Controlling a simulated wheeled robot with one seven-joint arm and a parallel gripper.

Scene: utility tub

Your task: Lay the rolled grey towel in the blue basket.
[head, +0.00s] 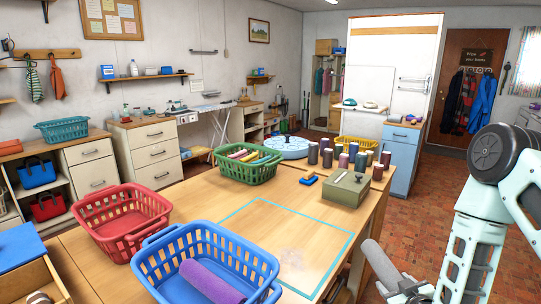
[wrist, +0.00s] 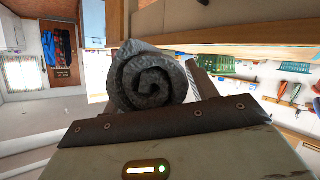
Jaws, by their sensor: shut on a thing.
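The rolled grey towel (head: 380,265) is held in my gripper (head: 402,287) at the lower right of the head view, to the right of the worktable's edge. In the wrist view the towel's spiral end (wrist: 150,78) stands out above the dark jaw edge (wrist: 155,125); part of the roll is hidden by the jaw. The blue basket (head: 240,247) stands on the table's near part, left of my gripper and apart from the towel. A purple rolled towel (head: 210,283) lies in that basket.
A red basket (head: 120,232) stands left of the blue one. A green basket (head: 262,173) with several coloured rolls is farther back. A green box (head: 343,190), blue brush (head: 307,180) and several thread spools (head: 327,158) stand behind a bare area outlined in teal (head: 285,235).

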